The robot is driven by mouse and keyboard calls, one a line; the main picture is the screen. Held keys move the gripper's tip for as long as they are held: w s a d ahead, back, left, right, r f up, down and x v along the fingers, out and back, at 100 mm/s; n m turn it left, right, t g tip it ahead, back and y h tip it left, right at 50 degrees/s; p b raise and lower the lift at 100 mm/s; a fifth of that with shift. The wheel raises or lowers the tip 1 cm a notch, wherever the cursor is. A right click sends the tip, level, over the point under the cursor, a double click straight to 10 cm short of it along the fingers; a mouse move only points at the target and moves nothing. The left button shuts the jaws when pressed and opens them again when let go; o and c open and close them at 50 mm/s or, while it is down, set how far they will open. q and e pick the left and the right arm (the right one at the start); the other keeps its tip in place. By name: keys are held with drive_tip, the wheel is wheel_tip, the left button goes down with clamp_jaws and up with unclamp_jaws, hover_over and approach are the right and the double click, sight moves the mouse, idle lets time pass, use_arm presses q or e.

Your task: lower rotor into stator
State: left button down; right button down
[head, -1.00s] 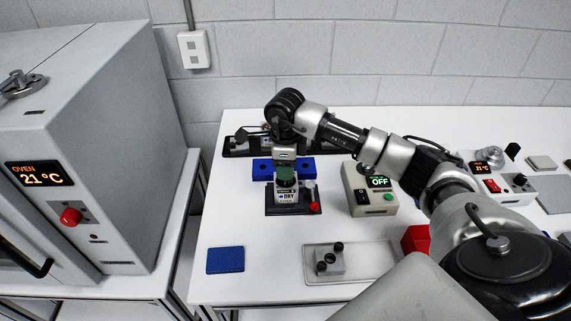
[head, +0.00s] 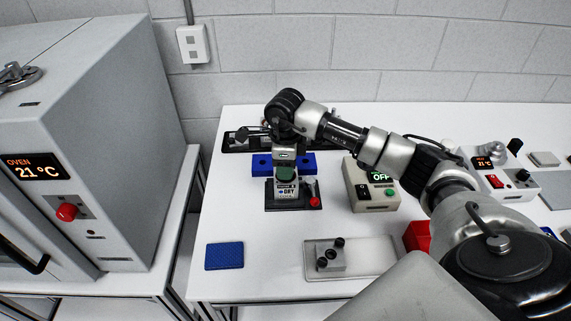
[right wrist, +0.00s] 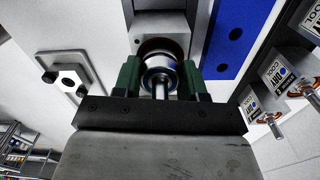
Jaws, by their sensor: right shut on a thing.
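My right gripper (head: 287,174) points down over the stator (head: 286,191), a grey block with a "DRY" label on a dark base. In the right wrist view, the green finger pads of the gripper (right wrist: 158,82) are shut on the rotor (right wrist: 161,84), a metal shaft with a round, blue-edged part below. The rotor lines up with the round, copper-edged bore of the stator (right wrist: 152,23). I cannot tell how deep the rotor sits in it. In the head view the gripper hides the rotor. My left gripper is not in view.
A grey switch box (head: 375,194) stands to the right. In front are a blue mat (head: 225,256) and a tray (head: 375,257). Several labelled units (right wrist: 262,80) show at right in the wrist view.

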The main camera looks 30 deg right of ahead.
drive_tip(key=shift+f+b, duration=0.5)
drive_tip(key=shift+f, duration=0.15)
drive_tip(key=shift+r, duration=0.1)
drive_tip(key=shift+r, duration=0.25)
drive_tip(key=shift+f, duration=0.2)
idle(0.3)
drive_tip(key=shift+f, duration=0.15)
drive_tip(key=shift+r, duration=0.3)
drive_tip(key=shift+f, duration=0.1)
idle(0.6)
